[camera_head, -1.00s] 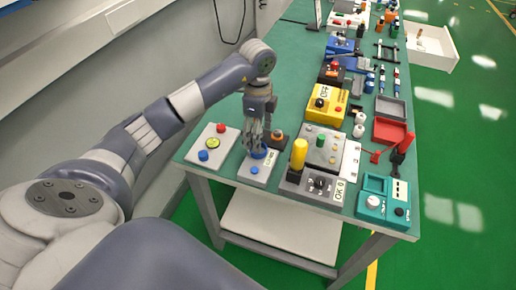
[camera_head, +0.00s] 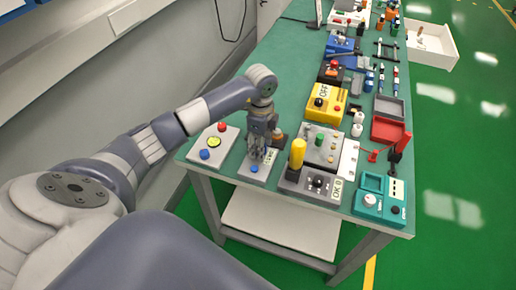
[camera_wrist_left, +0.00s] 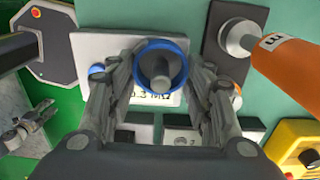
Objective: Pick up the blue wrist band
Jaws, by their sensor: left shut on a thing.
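The blue wrist band (camera_wrist_left: 150,44) is a blue ring in the left wrist view. It encircles a short grey post (camera_wrist_left: 161,72) on a light grey panel (camera_wrist_left: 105,46). My left gripper (camera_wrist_left: 162,66) has one finger on each side of the ring and is shut on it. In the head view my left gripper (camera_head: 258,153) points down over this grey panel (camera_head: 247,173) near the table's front left corner. The fingers hide most of the band there. Whether the band is clear of the panel cannot be told. My right gripper is not in view.
An orange-topped object (camera_wrist_left: 285,60) is at the right in the wrist view. Bare green tabletop (camera_head: 292,88) lies behind.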

